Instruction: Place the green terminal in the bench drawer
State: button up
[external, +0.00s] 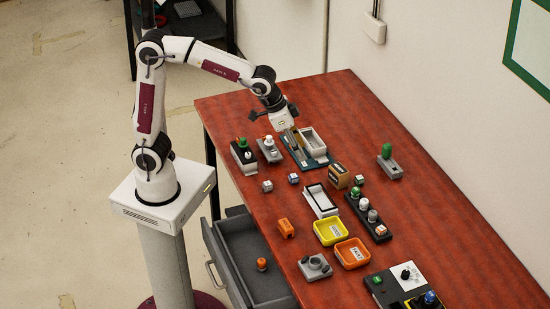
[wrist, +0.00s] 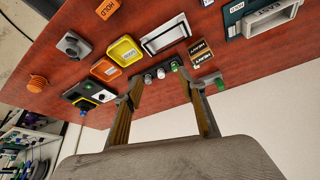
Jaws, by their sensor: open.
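Several green-topped pieces are in view, and I cannot tell which is the green terminal. One green knob (external: 386,151) stands on a small grey block at the table's right side. Another green cap (external: 355,192) sits in a black rack with paler caps. A third green top (external: 242,143) is on a black and white block near my arm. The bench drawer (external: 222,256) is pulled open and holds a small orange piece (external: 262,264). My gripper (external: 276,112) is open and empty above the table's far end; its fingers also show in the wrist view (wrist: 163,95).
A teal-based tray (external: 320,162) lies under my gripper. A white-framed tray (external: 320,201), yellow tray (external: 330,232) and orange tray (external: 352,254) line the middle. A black and white panel (external: 400,284) is at the near end. Bare table lies along the right edge.

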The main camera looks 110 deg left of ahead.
jog(key=w+a+f+n, duration=0.2)
jog(key=w+a+f, duration=0.4)
jog(key=w+a, duration=0.15)
jog(key=n+g+y, duration=0.1)
jog(key=n, duration=0.1)
send_near(357, 178)
jog(key=w, duration=0.2)
jog(key=shift+s+f, duration=0.15)
jog(key=shift+f, duration=0.25)
jog(key=shift+x, duration=1.3)
jog(key=shift+s+f, duration=0.1)
jog(key=shift+f, duration=0.1)
jog(key=shift+a+f, duration=0.25)
jog(key=shift+f, duration=0.5)
jog(key=shift+a+f, duration=0.25)
jog(key=shift+f, duration=0.5)
jog(key=shift+x, duration=0.95)
